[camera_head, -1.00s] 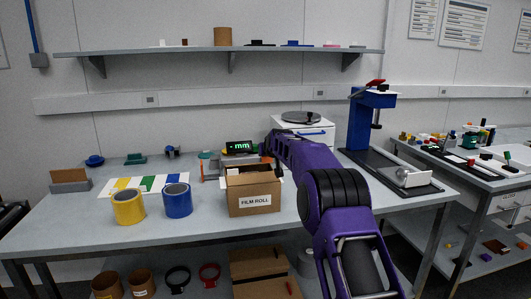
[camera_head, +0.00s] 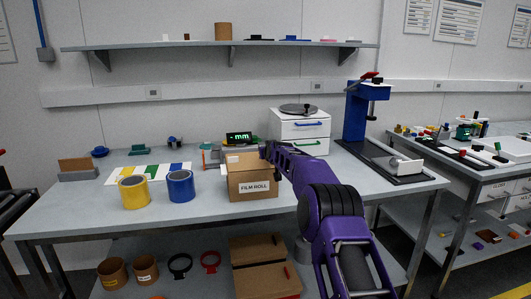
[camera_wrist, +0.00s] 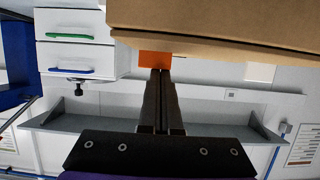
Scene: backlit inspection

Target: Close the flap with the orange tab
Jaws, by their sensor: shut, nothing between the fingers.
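A cardboard box labelled "FILM ROLL" (camera_head: 253,186) stands on the table, with a light brown flap panel (camera_head: 243,160) at its top. I cannot tell the flap's exact angle. In the upside-down wrist view, a cardboard edge (camera_wrist: 220,30) fills the top, and the orange tab (camera_wrist: 155,58) sticks out from it. My gripper (camera_wrist: 160,73) is shut and empty, its fingertips right at the tab. I cannot tell whether they touch it. In the head view my gripper (camera_head: 265,151) is at the box's top right corner, partly hidden by its own wrist.
Yellow (camera_head: 132,192) and blue (camera_head: 180,186) tape rolls stand left of the box. A white drawer unit (camera_head: 312,130) stands behind it on the right, and a blue press stand (camera_head: 355,115) is farther right. A shelf (camera_head: 210,47) runs above. The table's front left is clear.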

